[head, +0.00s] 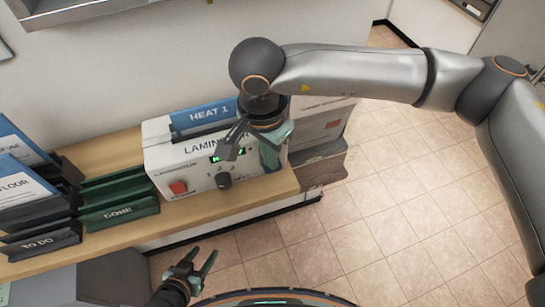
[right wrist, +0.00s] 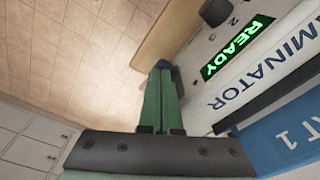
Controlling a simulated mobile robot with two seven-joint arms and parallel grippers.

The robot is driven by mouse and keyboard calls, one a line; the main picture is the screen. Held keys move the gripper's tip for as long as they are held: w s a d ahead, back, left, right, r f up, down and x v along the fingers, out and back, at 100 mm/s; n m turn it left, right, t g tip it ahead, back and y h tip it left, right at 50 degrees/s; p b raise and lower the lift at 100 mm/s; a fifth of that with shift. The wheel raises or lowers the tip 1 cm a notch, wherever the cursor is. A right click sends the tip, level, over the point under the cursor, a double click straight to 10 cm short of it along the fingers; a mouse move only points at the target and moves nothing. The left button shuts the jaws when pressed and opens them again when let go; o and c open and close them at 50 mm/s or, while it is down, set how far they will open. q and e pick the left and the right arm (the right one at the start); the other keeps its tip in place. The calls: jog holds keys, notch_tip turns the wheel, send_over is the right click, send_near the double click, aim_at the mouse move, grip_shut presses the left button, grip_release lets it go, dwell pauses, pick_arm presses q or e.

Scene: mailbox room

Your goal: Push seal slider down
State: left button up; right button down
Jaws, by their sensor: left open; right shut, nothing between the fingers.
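The white laminator (head: 205,165) stands on the wooden counter, with a green lit display, a dark knob (head: 224,181) and a red switch (head: 178,188) on its front. My right gripper (head: 270,166) is shut and empty, pointing down at the right part of the laminator's front. The right wrist view shows its closed green fingers (right wrist: 163,72) beside the front with the READY display (right wrist: 237,46). A small dark piece shows at their tips; I cannot tell whether it is the seal slider or whether they touch it. My left gripper (head: 204,253) is open and empty, low in front of the counter.
A blue HEAT 1 folder (head: 205,116) sits on top of the laminator. Green trays, one marked DONE (head: 118,214), and dark TO DO trays (head: 40,243) stand to its left. A box (head: 318,122) is behind it at right. Tiled floor (head: 400,200) is clear at right.

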jog(key=shift+f+p, duration=0.15)
jog(key=shift+p, duration=0.15)
pick_arm(q)
jog(key=shift+f, duration=0.2)
pick_arm(e)
jog(key=shift+a, duration=0.1)
jog(key=shift+s+a+r+b, duration=0.2)
jog(key=shift+s+a+r, duration=0.05)
jog(key=shift+s+a, duration=0.3)
jog(key=shift+s+a+r+b, duration=0.25)
jog(key=shift+s+a, duration=0.15)
jog(key=shift+s, duration=0.2)
pick_arm(q)
jog(key=shift+f, duration=0.3)
pick_arm(e)
jog(key=shift+r, duration=0.1)
pick_arm(q)
jog(key=shift+f, duration=0.35)
pick_arm(e)
notch_tip(320, 180, up, 12)
jog(key=shift+s+a+r, duration=0.15)
jog(key=shift+s+a, duration=0.2)
jog(key=shift+s, duration=0.1)
